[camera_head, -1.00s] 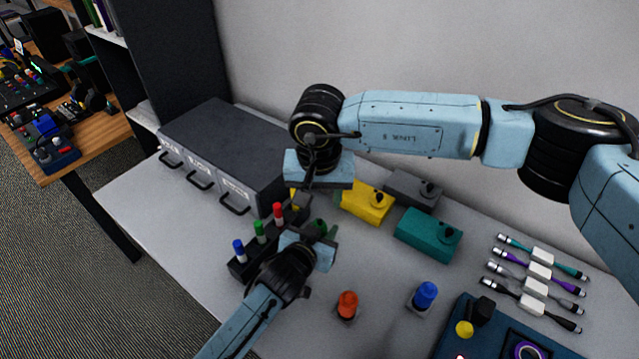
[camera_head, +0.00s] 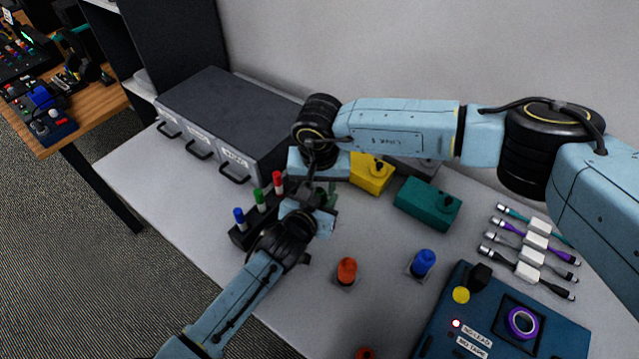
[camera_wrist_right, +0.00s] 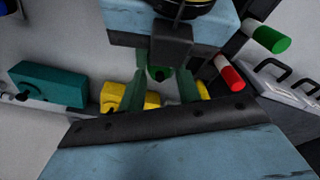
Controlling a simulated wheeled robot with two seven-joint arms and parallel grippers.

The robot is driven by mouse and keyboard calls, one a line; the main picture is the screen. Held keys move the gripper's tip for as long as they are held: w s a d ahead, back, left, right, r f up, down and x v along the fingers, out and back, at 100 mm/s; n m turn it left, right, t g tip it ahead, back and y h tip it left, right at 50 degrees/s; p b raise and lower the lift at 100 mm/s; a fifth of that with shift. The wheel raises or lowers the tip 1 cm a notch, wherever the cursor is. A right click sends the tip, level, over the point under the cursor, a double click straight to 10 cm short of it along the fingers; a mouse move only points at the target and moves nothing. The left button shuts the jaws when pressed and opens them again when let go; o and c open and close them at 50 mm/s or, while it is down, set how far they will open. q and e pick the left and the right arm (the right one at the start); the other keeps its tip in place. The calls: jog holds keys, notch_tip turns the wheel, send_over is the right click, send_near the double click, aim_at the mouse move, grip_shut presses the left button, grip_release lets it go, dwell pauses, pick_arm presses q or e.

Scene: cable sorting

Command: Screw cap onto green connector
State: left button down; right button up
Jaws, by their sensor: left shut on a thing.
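My left gripper (camera_head: 322,212) is shut on a small dark green piece, which I take to be the green connector; in the right wrist view the connector (camera_wrist_right: 158,75) shows as a green end with a dark centre, below a dark grey block. It is mostly hidden in the head view. My right gripper (camera_head: 318,180) is above and behind the left one, very close to it. In the right wrist view, two dark green upright pieces stand apart on either side of the connector and look like my right fingers. No separate cap is clearly visible.
A marker rack (camera_head: 240,238) stands left of the grippers, before the grey drawers (camera_head: 240,110). Behind are a yellow box (camera_head: 371,175) and a teal box (camera_head: 428,203). An orange connector (camera_head: 347,270) and a blue connector (camera_head: 423,262) stand in front. Cables (camera_head: 530,262) lie right.

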grip_shut()
jog(key=m, duration=0.7)
jog(key=shift+h, duration=0.4)
jog(key=shift+o, duration=1)
grip_release()
